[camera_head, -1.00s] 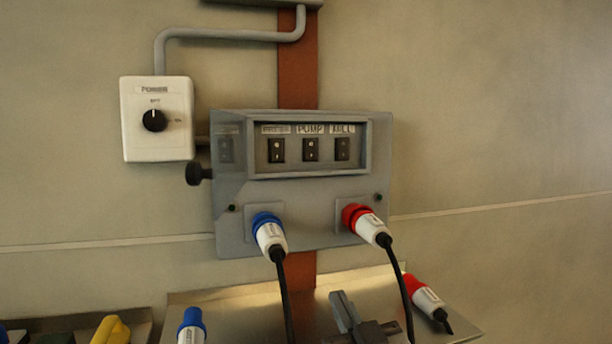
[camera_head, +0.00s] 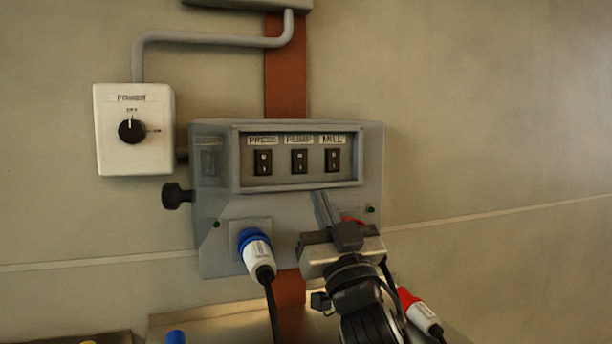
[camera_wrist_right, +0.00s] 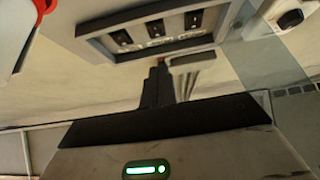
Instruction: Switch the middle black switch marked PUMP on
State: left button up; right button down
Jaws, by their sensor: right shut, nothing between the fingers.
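The middle black switch (camera_head: 299,161) under the PUMP label sits between the PRESS switch (camera_head: 263,162) and the MILL switch (camera_head: 333,160), in the recessed window of the grey box (camera_head: 208,240). Its rocker position is too small to tell. The middle switch also shows in the right wrist view (camera_wrist_right: 156,28). My right gripper (camera_head: 321,197) is shut and empty, its fingertips just below the window's lower frame, below and slightly right of the PUMP switch. In the right wrist view its fingertips (camera_wrist_right: 160,66) are close to the frame, apart from the switch. My left gripper is out of view.
A blue plug (camera_head: 256,252) and a red plug, mostly hidden behind my right gripper, are in the box's lower sockets. Another red plug (camera_head: 420,314) is at lower right. A white POWER box (camera_head: 112,158) with a black knob and a side knob (camera_head: 176,196) are left.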

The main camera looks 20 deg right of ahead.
aim_at(301, 163)
jog(key=w+r, duration=0.1)
jog(key=w, duration=0.1)
jog(key=w+r, duration=0.1)
jog(key=w, duration=0.1)
jog(key=w+r+p, duration=0.1)
jog(key=w, duration=0.2)
jog(key=shift+a, duration=0.15)
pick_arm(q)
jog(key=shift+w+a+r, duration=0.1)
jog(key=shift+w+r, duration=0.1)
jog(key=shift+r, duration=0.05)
pick_arm(e)
jog(key=shift+w+f, duration=0.1)
jog(key=shift+w, duration=0.5)
